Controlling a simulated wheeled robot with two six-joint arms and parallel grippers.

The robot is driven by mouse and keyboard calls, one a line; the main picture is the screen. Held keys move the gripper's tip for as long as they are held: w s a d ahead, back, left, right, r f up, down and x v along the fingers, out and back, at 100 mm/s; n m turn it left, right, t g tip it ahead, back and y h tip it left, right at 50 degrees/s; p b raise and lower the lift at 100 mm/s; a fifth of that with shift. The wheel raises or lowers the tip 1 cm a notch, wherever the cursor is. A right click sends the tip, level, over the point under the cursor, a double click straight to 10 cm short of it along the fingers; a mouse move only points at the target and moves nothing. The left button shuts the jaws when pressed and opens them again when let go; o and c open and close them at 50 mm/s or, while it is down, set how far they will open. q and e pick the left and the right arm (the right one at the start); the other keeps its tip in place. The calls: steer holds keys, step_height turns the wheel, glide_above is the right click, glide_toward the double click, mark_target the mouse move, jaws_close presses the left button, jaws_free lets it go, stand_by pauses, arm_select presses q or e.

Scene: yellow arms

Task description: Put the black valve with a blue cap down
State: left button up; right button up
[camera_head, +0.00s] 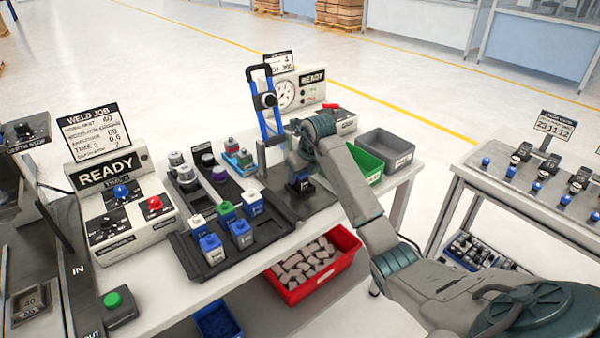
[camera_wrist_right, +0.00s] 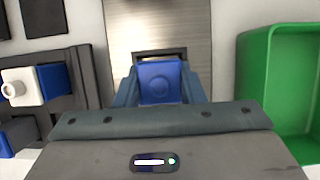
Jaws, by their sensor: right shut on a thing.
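My right gripper (camera_head: 299,170) reaches down over the right part of the workbench. It is shut on the black valve with a blue cap (camera_head: 300,184). In the wrist view the square blue cap (camera_wrist_right: 158,82) sits between the two fingers of the right gripper (camera_wrist_right: 160,90). The valve is at the near end of a metal plate (camera_wrist_right: 158,25), by a dark slot; its black body is mostly hidden, and I cannot tell if it touches the surface below. My left gripper is not in view.
A dark tray (camera_head: 188,258) with several coloured valves stands to the left. A blue-framed press (camera_head: 262,105) stands just behind the gripper. A green bin (camera_head: 369,165) and a grey bin (camera_head: 400,146) are close on the right. A red crate (camera_head: 338,275) is below.

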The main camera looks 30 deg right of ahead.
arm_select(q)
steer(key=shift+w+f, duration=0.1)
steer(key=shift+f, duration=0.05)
arm_select(e)
steer(key=shift+f, duration=0.1)
steer(key=o, duration=1)
steer(key=shift+s+r, duration=0.15)
steer(key=shift+r, duration=0.3)
arm_select(q)
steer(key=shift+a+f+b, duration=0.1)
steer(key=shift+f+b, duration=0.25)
steer(key=shift+b, duration=0.1)
arm_select(e)
steer(key=shift+v, duration=5.65)
